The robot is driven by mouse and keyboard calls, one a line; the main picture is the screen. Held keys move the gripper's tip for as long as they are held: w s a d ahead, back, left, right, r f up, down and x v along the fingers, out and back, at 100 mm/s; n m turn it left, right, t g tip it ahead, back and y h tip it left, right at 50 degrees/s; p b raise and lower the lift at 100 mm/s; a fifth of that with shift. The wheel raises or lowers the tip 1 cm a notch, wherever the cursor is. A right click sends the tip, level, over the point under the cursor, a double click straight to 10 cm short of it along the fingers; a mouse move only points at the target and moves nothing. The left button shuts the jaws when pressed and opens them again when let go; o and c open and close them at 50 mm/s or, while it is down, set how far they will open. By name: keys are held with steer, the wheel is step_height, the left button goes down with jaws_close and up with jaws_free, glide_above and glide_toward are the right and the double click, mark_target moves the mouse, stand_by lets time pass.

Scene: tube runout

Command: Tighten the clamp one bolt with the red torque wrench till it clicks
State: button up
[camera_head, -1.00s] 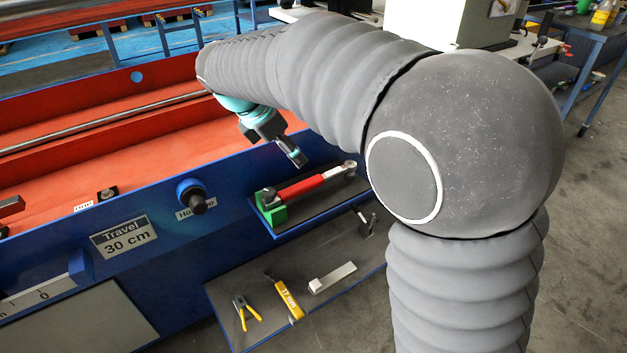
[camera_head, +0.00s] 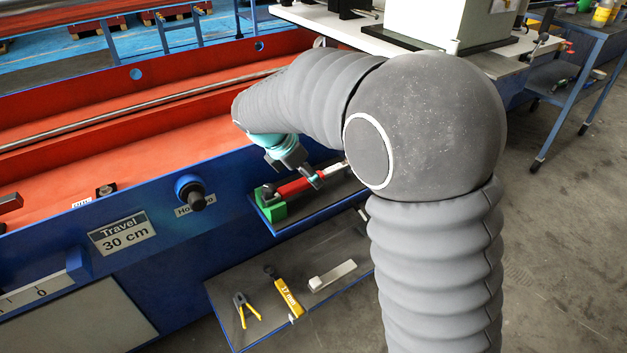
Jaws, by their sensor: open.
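The red torque wrench (camera_head: 291,189) lies on the small upper shelf at the side of the blue machine bed. Its left end is at a green block (camera_head: 274,209). My gripper (camera_head: 316,179) is over the right part of the wrench's red handle, pointing down. It is open and covers part of the handle. I cannot tell whether the fingers touch the wrench or are still above it. The wrench's right end is partly behind my arm. I cannot make out the clamp one bolt in this view.
A lower shelf (camera_head: 240,283) holds yellow-handled pliers (camera_head: 247,310), a yellow tool (camera_head: 287,296) and a pale bar (camera_head: 333,275). A black knob (camera_head: 197,201) sticks out of the blue side panel. My arm hides much of the right middle. Grey floor is free at right.

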steer(key=shift+x, duration=1.3)
jaws_close()
steer(key=shift+r, duration=0.1)
steer(key=shift+r, duration=0.5)
step_height(320, 180, up, 3)
steer(key=shift+r, duration=0.2)
steer(key=s+d+r, duration=0.6)
steer(key=d, duration=0.3)
steer(key=shift+s+d+r, duration=0.2)
steer(key=shift+s+r, duration=0.05)
steer(key=shift+s, duration=0.15)
